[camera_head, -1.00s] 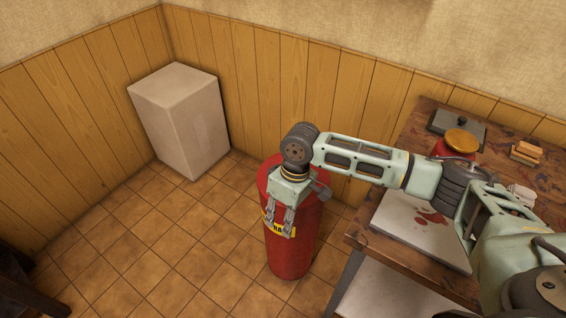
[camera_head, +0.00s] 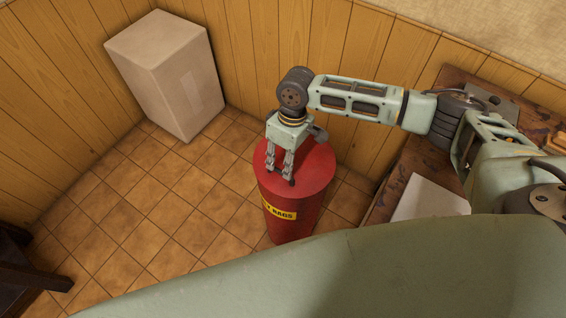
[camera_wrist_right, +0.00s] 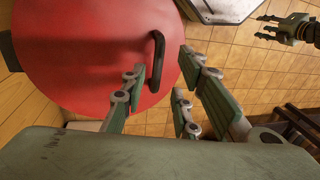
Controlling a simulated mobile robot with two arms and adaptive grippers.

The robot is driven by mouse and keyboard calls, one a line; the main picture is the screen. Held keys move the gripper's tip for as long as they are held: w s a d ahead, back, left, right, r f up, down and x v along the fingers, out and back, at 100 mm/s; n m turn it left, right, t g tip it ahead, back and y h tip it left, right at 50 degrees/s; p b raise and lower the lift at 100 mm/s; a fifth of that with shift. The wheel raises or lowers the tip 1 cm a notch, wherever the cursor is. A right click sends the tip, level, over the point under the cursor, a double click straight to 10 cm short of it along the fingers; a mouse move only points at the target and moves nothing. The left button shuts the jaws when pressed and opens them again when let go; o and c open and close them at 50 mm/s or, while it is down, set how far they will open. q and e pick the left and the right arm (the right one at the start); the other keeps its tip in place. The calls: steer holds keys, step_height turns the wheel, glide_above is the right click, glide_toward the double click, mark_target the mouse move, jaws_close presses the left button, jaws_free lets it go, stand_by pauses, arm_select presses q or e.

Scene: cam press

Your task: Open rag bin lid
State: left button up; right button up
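The red rag bin (camera_head: 290,222), with a yellow label, stands upright on the tiled floor, its round red lid (camera_head: 315,165) down on top. In the right wrist view the lid (camera_wrist_right: 85,45) fills the upper left, with a dark bar handle (camera_wrist_right: 156,60) near its edge. My right gripper (camera_head: 280,178) points down over the lid's near left part. It is open, and in the wrist view its fingers (camera_wrist_right: 160,85) lie to either side of the handle's lower end; contact cannot be told. My left gripper (camera_wrist_right: 265,28) shows in the wrist view's upper right, fingers apart and empty.
A pale box (camera_head: 170,75) stands in the back left corner. A wooden workbench (camera_head: 395,180) with a pale sheet is right of the bin. A dark piece of furniture (camera_head: 25,270) is at the left edge. The tiled floor left of the bin is clear.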

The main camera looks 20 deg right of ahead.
mark_target(282, 172)
step_height(282, 172, down, 2)
steer(key=shift+w+a+f, duration=0.1)
steer(key=shift+f, duration=0.45)
steer(key=c, duration=0.5)
arm_select(q)
steer(key=shift+w+d+r, duration=0.15)
steer(key=shift+w+d, duration=0.1)
steer(key=shift+w, duration=0.35)
arm_select(e)
jaws_close()
